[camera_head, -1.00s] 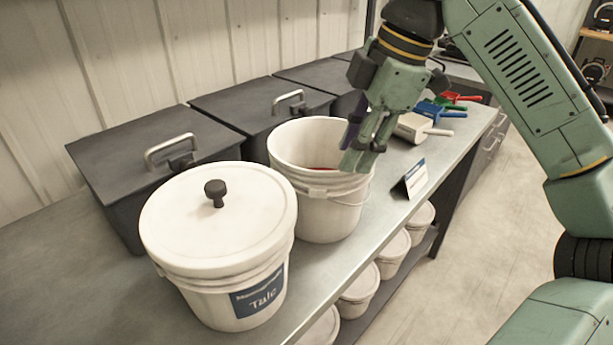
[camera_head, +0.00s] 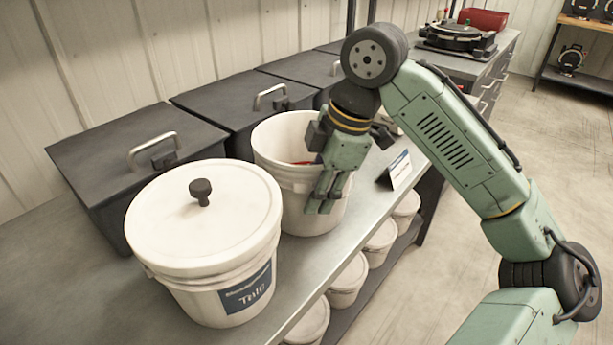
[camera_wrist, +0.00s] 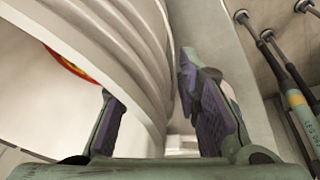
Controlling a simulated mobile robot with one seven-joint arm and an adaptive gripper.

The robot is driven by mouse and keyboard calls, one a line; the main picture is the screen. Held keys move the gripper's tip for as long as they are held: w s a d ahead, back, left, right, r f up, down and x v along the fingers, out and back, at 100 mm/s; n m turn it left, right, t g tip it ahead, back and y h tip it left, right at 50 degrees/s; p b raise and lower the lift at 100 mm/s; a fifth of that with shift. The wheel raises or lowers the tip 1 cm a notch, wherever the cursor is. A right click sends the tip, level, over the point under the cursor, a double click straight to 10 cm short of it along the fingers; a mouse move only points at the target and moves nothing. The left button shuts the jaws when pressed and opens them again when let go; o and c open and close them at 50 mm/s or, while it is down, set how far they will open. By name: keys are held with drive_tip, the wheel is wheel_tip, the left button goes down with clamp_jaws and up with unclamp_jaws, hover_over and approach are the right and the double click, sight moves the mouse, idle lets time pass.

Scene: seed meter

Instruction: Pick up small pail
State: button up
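An open white pail (camera_head: 268,155) with a ribbed collar stands on the metal bench, with something red (camera_head: 303,163) inside. Several smaller lidded white pails (camera_head: 381,240) stand on the shelf below; I cannot tell which pail the task means. My gripper (camera_head: 322,205) points down at the open pail's right side and hides part of it. In the wrist view my gripper (camera_wrist: 160,115) has its fingers apart, with the ribbed white wall (camera_wrist: 125,55) reaching between them. I cannot tell whether either finger touches it. A red and yellow patch (camera_wrist: 70,66) shows at the left.
A larger lidded white bucket (camera_head: 205,240) with a dark knob and blue label stands at front left. Dark lidded bins (camera_head: 110,150) with metal handles line the wall behind. A small sign (camera_head: 400,170) stands to the right of my gripper. Open floor lies at right.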

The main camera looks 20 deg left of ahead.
clamp_jaws()
idle(0.3)
drive_tip(key=shift+r, duration=0.1)
idle(0.7)
